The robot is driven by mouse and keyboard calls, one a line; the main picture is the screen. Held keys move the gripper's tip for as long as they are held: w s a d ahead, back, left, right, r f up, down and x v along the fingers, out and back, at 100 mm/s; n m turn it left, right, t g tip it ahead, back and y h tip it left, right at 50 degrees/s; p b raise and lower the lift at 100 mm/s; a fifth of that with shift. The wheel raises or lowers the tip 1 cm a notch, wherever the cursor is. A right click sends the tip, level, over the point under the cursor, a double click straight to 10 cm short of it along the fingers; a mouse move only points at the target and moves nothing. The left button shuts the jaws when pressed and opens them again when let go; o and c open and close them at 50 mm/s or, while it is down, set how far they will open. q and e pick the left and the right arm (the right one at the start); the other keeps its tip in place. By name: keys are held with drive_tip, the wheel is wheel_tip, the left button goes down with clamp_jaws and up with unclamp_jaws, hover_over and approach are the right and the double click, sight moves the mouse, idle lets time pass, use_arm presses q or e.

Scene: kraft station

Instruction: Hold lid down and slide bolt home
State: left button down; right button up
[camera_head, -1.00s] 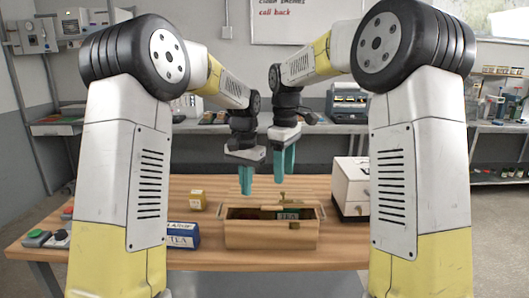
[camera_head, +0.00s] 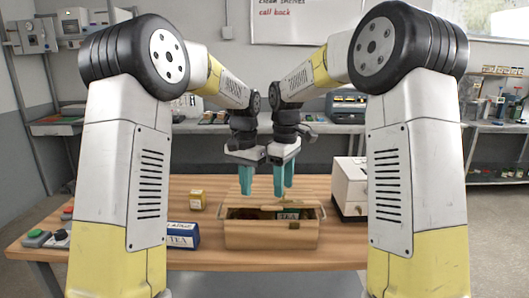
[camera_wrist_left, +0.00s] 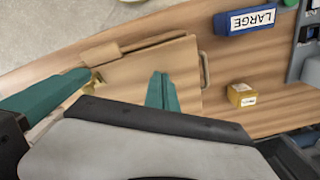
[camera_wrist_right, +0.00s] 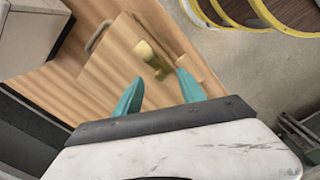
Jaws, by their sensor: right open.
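A wooden box (camera_head: 270,236) stands on the workbench. A dark gap under its raised lid shows a green item inside; the lid (camera_wrist_left: 140,78) fills much of the left wrist view. A brass bolt (camera_wrist_right: 150,56) shows on the lid in the right wrist view. My left gripper (camera_head: 246,182) is above the lid's left part, fingers apart in its wrist view, with nothing visible between them. My right gripper (camera_head: 283,182) is open just beside it, above the middle of the box, fingers pointing down toward the bolt. Contact with the lid cannot be told.
A white appliance (camera_head: 350,182) stands right. Green and red buttons (camera_head: 36,237) sit at the far left. The front bench strip is clear.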

sight(246, 198)
use_arm(q)
drive_tip(key=shift+f, duration=2.15)
use_arm(e)
drive_tip(key=shift+s+f, duration=0.2)
drive_tip(key=shift+f, duration=0.55)
drive_tip(key=shift+s+f, duration=0.15)
drive_tip(key=shift+f, duration=0.65)
drive_tip(key=shift+s+f, duration=0.2)
drive_tip(key=shift+f, duration=0.55)
drive_tip(key=shift+c, duration=0.2)
clamp_jaws()
